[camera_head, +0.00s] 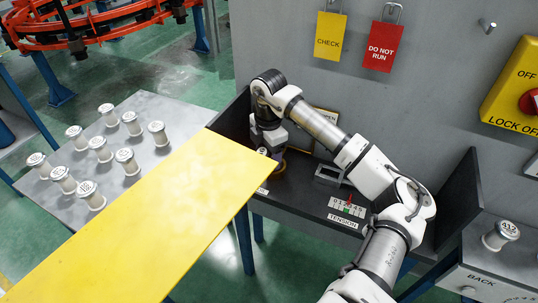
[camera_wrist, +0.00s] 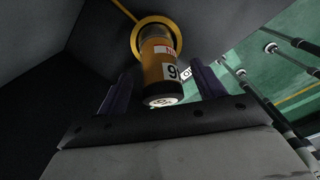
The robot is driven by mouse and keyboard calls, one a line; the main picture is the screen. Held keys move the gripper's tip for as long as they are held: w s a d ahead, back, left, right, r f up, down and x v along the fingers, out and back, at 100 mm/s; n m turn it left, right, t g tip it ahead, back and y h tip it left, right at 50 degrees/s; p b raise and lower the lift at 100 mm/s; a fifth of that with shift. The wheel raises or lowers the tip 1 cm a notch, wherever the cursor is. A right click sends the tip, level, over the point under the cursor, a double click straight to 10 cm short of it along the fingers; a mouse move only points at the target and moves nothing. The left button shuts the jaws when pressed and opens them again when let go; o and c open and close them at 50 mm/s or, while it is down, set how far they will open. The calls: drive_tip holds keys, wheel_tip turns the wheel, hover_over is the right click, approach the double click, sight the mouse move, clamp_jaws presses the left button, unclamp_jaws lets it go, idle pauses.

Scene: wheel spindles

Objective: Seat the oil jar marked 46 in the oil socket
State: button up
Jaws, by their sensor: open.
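An oil jar (camera_wrist: 158,68) with an amber body, dark cap and white label shows in the wrist view. Its label shows a 9-like digit and part of a red word; I cannot read the full number. Its far end is at a yellow ring (camera_wrist: 138,42), apparently the oil socket, and I cannot tell how deep it sits. My gripper (camera_wrist: 164,82) is open, with one finger on each side of the jar's cap end and visible gaps. In the head view my gripper (camera_head: 267,146) is low in the dark bay's left corner, where my arm hides most of the jar.
A yellow panel (camera_head: 160,215) lies left of the dark bay (camera_head: 290,205). White spools stand on a grey table (camera_head: 150,105). A tension gauge (camera_head: 347,208) and grey bracket (camera_head: 330,175) are in the bay. Another spool (camera_head: 499,236) stands at right. The bay walls are close around my gripper.

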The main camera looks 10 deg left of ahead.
drive_tip(key=shift+f, duration=0.95)
drive_tip(key=shift+c, duration=0.2)
drive_tip(key=c, duration=1.2)
drive_tip(key=shift+w+r, duration=0.1)
drive_tip(key=shift+r, duration=0.05)
